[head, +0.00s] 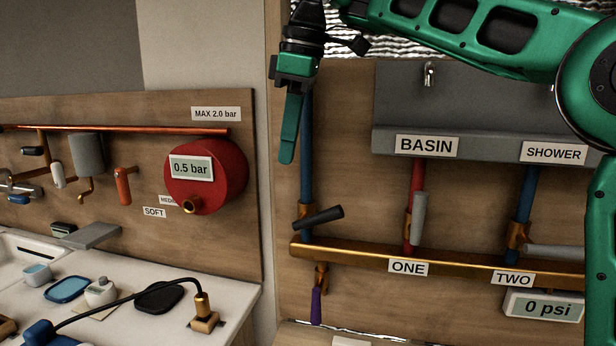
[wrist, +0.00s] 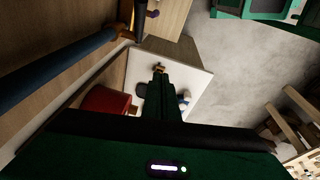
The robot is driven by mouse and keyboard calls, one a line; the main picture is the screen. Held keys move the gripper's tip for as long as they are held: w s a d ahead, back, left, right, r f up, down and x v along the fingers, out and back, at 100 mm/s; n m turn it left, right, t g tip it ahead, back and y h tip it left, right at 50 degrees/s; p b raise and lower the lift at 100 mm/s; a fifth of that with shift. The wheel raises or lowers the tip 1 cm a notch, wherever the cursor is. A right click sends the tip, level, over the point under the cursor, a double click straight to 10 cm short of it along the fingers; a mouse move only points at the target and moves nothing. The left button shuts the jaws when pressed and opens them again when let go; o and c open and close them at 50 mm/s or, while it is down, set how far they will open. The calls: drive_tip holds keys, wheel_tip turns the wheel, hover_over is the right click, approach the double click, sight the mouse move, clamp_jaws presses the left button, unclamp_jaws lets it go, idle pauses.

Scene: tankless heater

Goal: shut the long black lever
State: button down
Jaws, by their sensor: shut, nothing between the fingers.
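The long black lever (head: 318,217) sits on a brass valve at the foot of the left blue pipe (head: 307,150). It lies across the pipe, nearly level, with its thicker end to the right and slightly raised. My gripper (head: 287,160) is shut and empty. It points down in front of the upper pipe, above and a little left of the lever, apart from it in the picture. In the wrist view my closed fingers (wrist: 160,72) show in the middle, and the blue pipe (wrist: 60,68) runs along the left.
A brass manifold (head: 430,257) runs below, with a purple-handled valve (head: 316,305) under it. Grey levers (head: 419,215) sit on the red and right blue pipes. A grey heater box (head: 490,110) is above. A red tank (head: 207,175) is on the left wall over a white counter (head: 240,300).

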drive_tip(key=w+d+r+m+h, duration=0.1)
drive_tip(key=w+d+r, duration=0.1)
drive_tip(key=w+d, duration=0.25)
hover_over(341, 212)
drive_tip(key=w+a, duration=0.1)
drive_tip(key=a, duration=0.4)
wheel_tip(341, 212, down, 10)
drive_tip(key=r, duration=0.1)
drive_tip(key=shift+m, duration=0.3)
drive_tip(key=shift+w+d+f, duration=0.1)
drive_tip(key=shift+d+f, duration=0.2)
drive_tip(key=shift+f, duration=0.3)
drive_tip(key=shift+d+f, duration=0.35)
drive_tip(key=shift+f, duration=0.3)
drive_tip(key=shift+w+d+f, duration=0.1)
drive_tip(key=shift+d+f, duration=0.2)
drive_tip(key=shift+f, duration=0.3)
drive_tip(key=shift+s, duration=0.1)
drive_tip(key=shift+s+d+f, duration=0.3)
drive_tip(key=shift+d+f, duration=0.5)
drive_tip(key=shift+f, duration=0.15)
drive_tip(key=shift+s+d+f, duration=0.25)
drive_tip(key=shift+d+f, duration=0.55)
drive_tip(key=shift+f, duration=0.15)
